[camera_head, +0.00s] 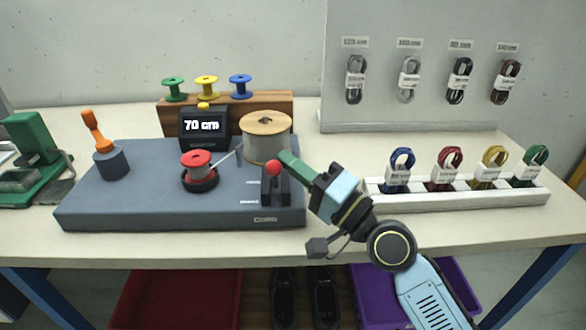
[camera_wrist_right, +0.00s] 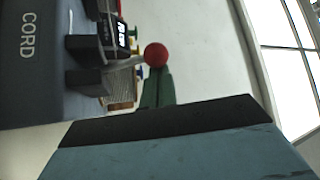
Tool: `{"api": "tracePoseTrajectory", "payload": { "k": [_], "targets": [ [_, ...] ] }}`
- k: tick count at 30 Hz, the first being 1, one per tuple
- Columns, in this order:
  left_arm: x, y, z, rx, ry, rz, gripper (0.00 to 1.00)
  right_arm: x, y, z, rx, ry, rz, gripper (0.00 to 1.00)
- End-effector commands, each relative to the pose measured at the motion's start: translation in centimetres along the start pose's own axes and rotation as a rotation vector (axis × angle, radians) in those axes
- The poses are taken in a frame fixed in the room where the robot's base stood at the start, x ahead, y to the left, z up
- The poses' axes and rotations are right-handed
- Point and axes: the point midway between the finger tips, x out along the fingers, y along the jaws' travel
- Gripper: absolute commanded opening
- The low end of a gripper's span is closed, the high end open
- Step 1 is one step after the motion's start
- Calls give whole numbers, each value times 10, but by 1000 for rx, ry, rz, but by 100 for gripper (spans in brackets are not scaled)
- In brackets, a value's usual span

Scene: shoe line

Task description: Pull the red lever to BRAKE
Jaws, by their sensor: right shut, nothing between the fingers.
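The red lever (camera_head: 274,168) has a round red knob and stands in a black bracket at the front right of the grey machine base (camera_head: 130,207). Its knob and grey stalk also show in the right wrist view (camera_wrist_right: 156,55). Two small labels lie left of the bracket; the lower one seems to read BRAKE. The knob is up, toward the far end of the bracket. My right gripper (camera_head: 286,157) is shut and empty, its green fingertips just beyond and right of the knob. I cannot tell whether they touch it. My left gripper is out of view.
A cord spool (camera_head: 265,140) stands close behind the lever. A white rack (camera_head: 455,198) with colored cord bundles stands right of my arm.

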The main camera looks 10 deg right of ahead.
Motion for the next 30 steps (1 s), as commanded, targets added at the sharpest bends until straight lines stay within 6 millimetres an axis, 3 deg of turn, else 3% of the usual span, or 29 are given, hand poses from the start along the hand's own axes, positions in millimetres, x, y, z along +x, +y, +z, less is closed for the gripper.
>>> {"api": "tracePoseTrajectory", "payload": {
  "k": [21, 30],
  "targets": [
    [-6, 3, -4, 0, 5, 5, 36, 0, 0, -1, -7, 0, -6, 0],
    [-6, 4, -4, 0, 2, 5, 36, 4, -3, -37, -12, 3, -4, 0]
  ]
}}
